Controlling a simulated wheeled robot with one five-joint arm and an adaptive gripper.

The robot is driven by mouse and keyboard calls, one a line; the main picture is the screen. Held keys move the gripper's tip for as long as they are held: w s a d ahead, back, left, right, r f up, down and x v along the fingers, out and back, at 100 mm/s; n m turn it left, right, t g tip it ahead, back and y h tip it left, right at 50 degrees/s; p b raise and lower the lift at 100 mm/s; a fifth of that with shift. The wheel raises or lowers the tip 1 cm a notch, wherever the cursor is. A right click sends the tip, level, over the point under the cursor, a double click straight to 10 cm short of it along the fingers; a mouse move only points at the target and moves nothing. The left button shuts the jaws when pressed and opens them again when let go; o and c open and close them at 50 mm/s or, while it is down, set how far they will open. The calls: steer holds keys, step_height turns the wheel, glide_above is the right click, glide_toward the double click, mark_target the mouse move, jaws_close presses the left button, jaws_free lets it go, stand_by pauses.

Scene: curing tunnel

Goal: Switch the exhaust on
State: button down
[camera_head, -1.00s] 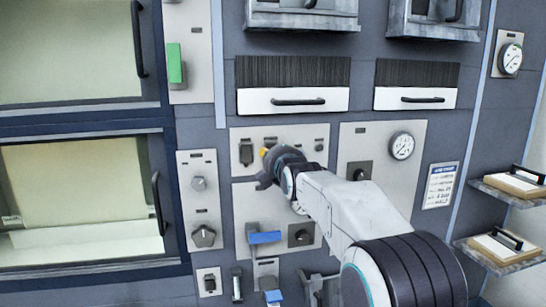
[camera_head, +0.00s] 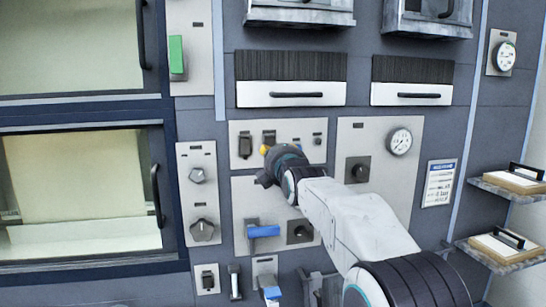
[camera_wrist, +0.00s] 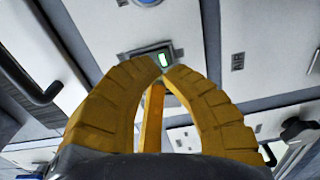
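A pale switch panel (camera_head: 287,128) on the dark wall carries several small dark switches in a row. One dark switch (camera_head: 245,146) is at its left end, and another dark switch (camera_head: 269,137) is just right of it. I cannot read which is the exhaust. My gripper (camera_head: 265,149) is in front of this panel, its yellow tip just below the second switch. In the wrist view, the yellow fingers come together at a dark-framed switch with a lit green patch (camera_wrist: 165,60). They hold nothing visible. The fingertips hide part of the switch, and I cannot tell whether they touch it.
Below is a panel with a blue-handled lever (camera_head: 264,231) and a dark knob (camera_head: 300,232). To the right is a gauge (camera_head: 400,141) above another knob (camera_head: 358,170). Drawers with black handles (camera_head: 297,95) are above. Shelves (camera_head: 497,254) stick out at right.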

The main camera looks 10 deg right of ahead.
steer(key=s+f+b, duration=0.1)
steer(key=s+b, duration=0.3)
steer(key=s, duration=0.7)
steer(key=shift+f+b, duration=0.15)
steer(key=shift+b, duration=0.15)
